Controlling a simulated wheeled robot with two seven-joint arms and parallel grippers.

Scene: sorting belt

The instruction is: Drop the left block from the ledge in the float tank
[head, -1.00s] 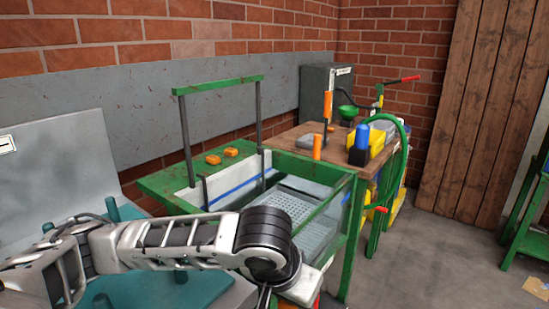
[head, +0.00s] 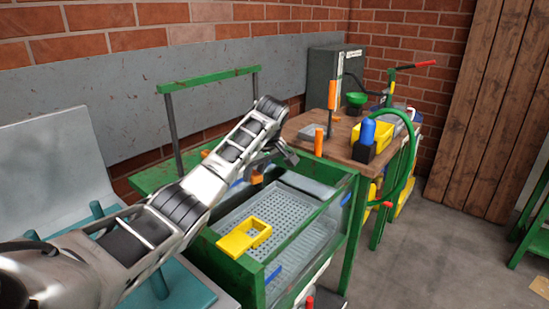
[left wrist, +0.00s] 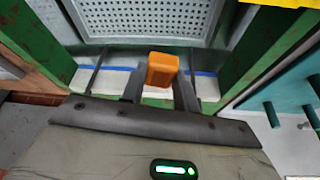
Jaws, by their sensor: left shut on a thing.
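My left gripper (head: 268,160) is over the back side of the float tank (head: 232,258), which has a green frame and a perforated grey tray inside. It is shut on an orange block (left wrist: 162,70), seen between its fingers in the left wrist view. There the block shows above the tank's white wall with its blue line. Another orange block (head: 205,153) is partly hidden behind my arm on the green ledge (head: 150,178). My right gripper is not in view.
A yellow open box (head: 243,237) is at the near end of the tank. A wooden bench (head: 338,147) to the right holds an orange cylinder, a blue bottle and a yellow bin. A green gantry (head: 210,79) rises behind my arm.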

